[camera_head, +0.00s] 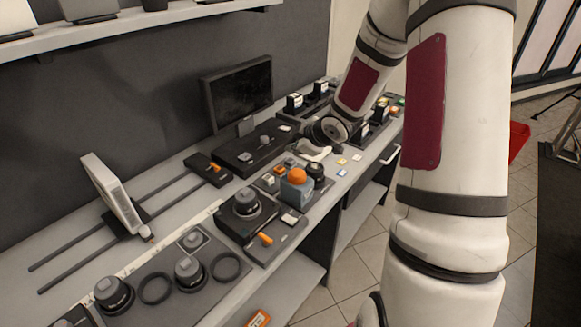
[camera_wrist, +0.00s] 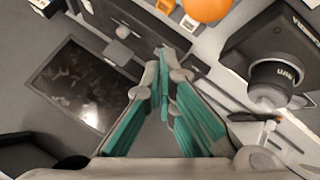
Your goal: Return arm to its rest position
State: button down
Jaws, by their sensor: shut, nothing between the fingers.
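My gripper shows in the wrist view (camera_wrist: 163,55) with its two teal-padded fingers together at the tips and nothing between them. In the head view my gripper (camera_head: 314,152) is partly hidden beneath my wrist, above the workbench (camera_head: 140,262) near its middle. It is close behind a blue-grey block with an orange ball (camera_head: 297,176) on top. The ball also shows at the top of the wrist view (camera_wrist: 207,8). My arm reaches in from the upper right and hides part of the bench's right end.
A dark monitor (camera_head: 238,92) stands behind my gripper. A camera (camera_head: 246,204), lenses (camera_head: 190,271) and a white panel on rails (camera_head: 112,193) occupy the bench's left part. A shelf (camera_head: 130,28) runs along the wall. A red bin (camera_head: 518,141) is at right. Tiled floor (camera_head: 345,280) is open in front.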

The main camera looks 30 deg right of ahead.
jog(key=s+a+r+m+g+h, duration=0.1)
jog(key=s+a+r+m+h, duration=0.15)
jog(key=s+r, duration=0.4)
jog(key=s+a+r+m+g+h, duration=0.1)
jog(key=s+a+r+m, duration=0.25)
jog(key=r, duration=0.55)
jog(key=s+a+r+m+y, duration=0.1)
jog(key=s+a+r, duration=0.1)
jog(key=s+a, duration=0.4)
jog(key=s+a+r+m+g+y+b, duration=0.1)
jog(key=s+a+r+m+y, duration=0.1)
jog(key=s+a, duration=0.5)
jog(key=s, duration=0.6)
jog(key=shift+g, duration=0.3)
